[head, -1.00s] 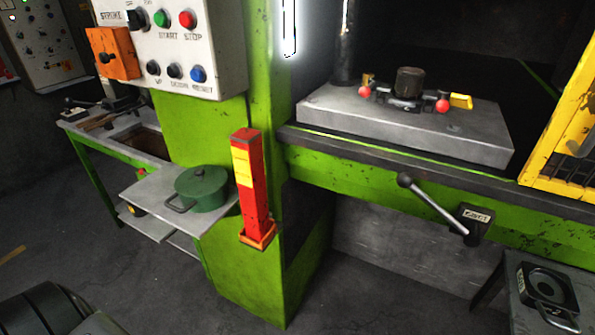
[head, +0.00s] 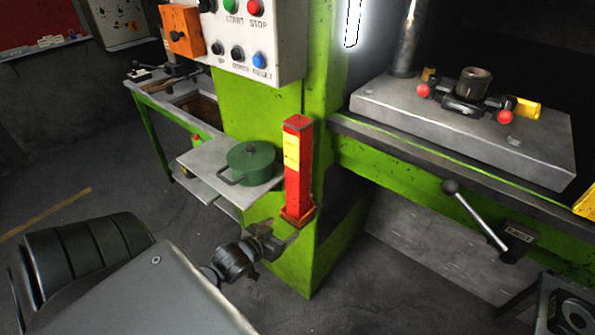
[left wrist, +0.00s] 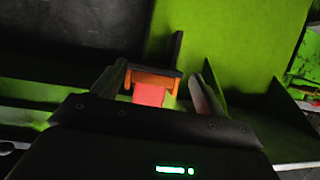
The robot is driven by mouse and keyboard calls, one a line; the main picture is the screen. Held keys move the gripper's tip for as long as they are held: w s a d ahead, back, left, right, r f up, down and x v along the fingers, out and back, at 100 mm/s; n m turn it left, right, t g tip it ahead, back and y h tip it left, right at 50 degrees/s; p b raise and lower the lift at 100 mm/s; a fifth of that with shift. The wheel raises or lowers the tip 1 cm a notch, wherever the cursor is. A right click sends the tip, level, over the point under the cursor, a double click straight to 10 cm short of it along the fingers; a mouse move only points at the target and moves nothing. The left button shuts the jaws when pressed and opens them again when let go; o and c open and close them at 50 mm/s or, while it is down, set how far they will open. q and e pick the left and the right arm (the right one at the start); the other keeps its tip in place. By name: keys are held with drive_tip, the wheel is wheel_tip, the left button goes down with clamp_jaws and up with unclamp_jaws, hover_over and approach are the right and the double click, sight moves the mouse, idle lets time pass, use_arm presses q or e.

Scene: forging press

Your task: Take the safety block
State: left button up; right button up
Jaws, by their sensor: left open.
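The safety block (head: 297,160) is a tall red post with a yellow patch. It stands upright in an orange holder (head: 297,217) on the front of the green press column. My left gripper (head: 280,238) is just below and left of the holder in the head view. In the left wrist view its two fingers (left wrist: 158,90) are spread, with the red block (left wrist: 150,95) and the orange holder (left wrist: 153,77) showing between them. I cannot tell whether the fingers touch the block. My right gripper is not in view.
A green lidded pot (head: 250,163) stands on a grey shelf (head: 200,158) left of the block. A control box (head: 255,45) is above. A lever with a ball knob (head: 475,215) sticks out at right. The press bed (head: 465,120) carries red-knobbed tooling.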

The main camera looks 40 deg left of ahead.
sight(292, 169)
use_arm(q)
wheel_tip(292, 169, up, 20)
drive_tip(key=t, duration=0.5)
drive_tip(key=shift+m+h, duration=0.4)
drive_tip(key=w+p, duration=0.2)
drive_tip(key=w, duration=0.2)
drive_tip(key=shift+d+f, duration=0.1)
drive_tip(key=shift+w+f, duration=0.1)
drive_tip(key=shift+w, duration=0.65)
drive_tip(key=w+p, duration=0.1)
drive_tip(key=w, duration=0.1)
drive_tip(key=w+p, duration=0.1)
drive_tip(key=w, duration=0.2)
drive_tip(key=shift+a+f, duration=0.1)
drive_tip(key=shift+a, duration=0.1)
drive_tip(key=shift+s, duration=0.1)
drive_tip(key=shift+c, duration=0.6)
clamp_jaws()
